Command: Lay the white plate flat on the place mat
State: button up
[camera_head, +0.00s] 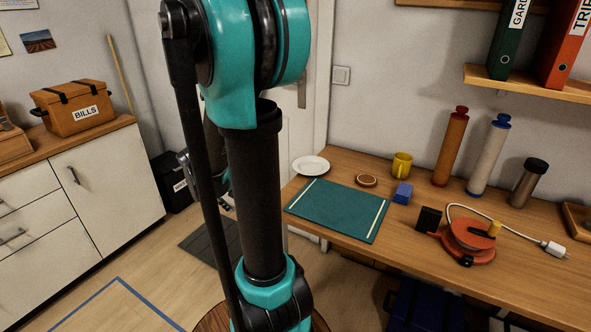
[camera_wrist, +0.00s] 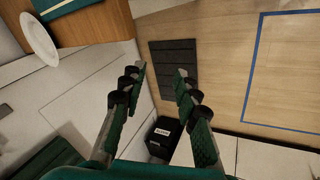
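The white plate (camera_head: 311,166) lies on the wooden table near its left back edge. The green place mat (camera_head: 338,210), with a pale stripe near each end, lies on the table just in front of the plate. No plate is on the mat in the head view. In the wrist view the plate (camera_wrist: 40,40) shows at the upper left, with a corner of the mat (camera_wrist: 62,6) beside it. My gripper (camera_wrist: 160,72) is open and empty, pointing over the floor off the table's side. In the head view my arm mostly hides it.
A brown coaster (camera_head: 366,180), yellow mug (camera_head: 402,165) and blue block (camera_head: 403,193) stand right of the plate and mat. An orange cable reel (camera_head: 468,240) lies further right. A black bin (camera_wrist: 162,138) and dark floor mat (camera_wrist: 173,68) are below my gripper.

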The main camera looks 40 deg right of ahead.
jog(key=w+d+f+m+g+h, duration=0.25)
jog(key=w+d+g+h, duration=0.5)
jog(key=w+d, duration=1.15)
jog(key=s+d+f+m+g+h, duration=0.1)
jog(key=s+d+f+h, duration=0.1)
jog(key=d, duration=0.5)
jog(key=s+d+f+m+g+h, duration=0.1)
jog(key=s+d+f+h, duration=0.1)
jog(key=d, duration=0.6)
jog(key=shift+d+f, duration=0.15)
jog(key=shift+f, duration=0.65)
jog(key=c, duration=0.3)
jog(key=c, duration=0.4)
grip_shut()
